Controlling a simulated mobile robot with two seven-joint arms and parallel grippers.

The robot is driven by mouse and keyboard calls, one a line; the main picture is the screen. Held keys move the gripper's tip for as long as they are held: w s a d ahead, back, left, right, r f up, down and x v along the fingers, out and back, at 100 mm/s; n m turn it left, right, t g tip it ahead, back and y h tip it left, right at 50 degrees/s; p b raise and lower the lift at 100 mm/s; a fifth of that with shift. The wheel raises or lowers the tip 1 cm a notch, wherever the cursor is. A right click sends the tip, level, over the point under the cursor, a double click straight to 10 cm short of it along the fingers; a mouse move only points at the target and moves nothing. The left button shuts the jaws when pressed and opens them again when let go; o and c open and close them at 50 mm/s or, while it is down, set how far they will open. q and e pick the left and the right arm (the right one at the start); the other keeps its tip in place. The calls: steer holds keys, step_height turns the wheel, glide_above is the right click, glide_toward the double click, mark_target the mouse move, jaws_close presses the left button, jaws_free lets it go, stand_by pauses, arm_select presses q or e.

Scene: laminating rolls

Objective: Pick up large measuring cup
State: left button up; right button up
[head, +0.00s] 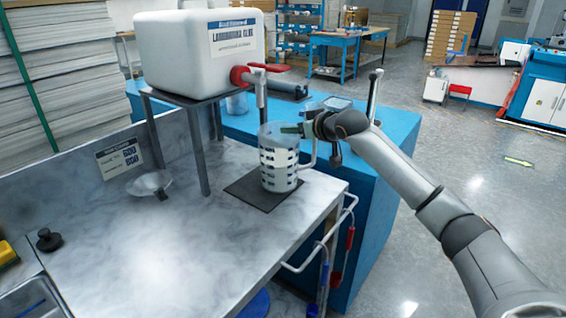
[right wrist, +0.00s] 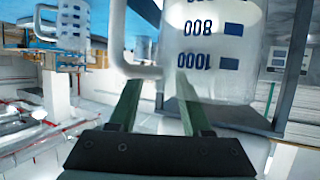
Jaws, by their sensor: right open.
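The large measuring cup (head: 279,165) is a clear cup with dark marks and a handle on its right side. It stands upright on a dark square mat (head: 248,195) on the marble-look counter. My right gripper (head: 300,130) is at the cup's upper right, by the handle. In the right wrist view the cup (right wrist: 215,40) shows large, with blue marks reading 800 and 1000. The two green fingers of my right gripper (right wrist: 158,80) are apart near its handle (right wrist: 128,55). I cannot tell whether they touch it. My left gripper is not in view.
A white glue tank (head: 195,60) with a red tap (head: 245,75) stands on a dark metal stand behind the cup. A funnel-like bowl (head: 150,183) and a black knob (head: 47,240) are on the counter. The counter's front middle is clear.

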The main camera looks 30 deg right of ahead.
jaws_close()
stand_by(0.4)
steer(key=shift+f, duration=0.15)
stand_by(0.8)
steer(key=shift+r, duration=0.2)
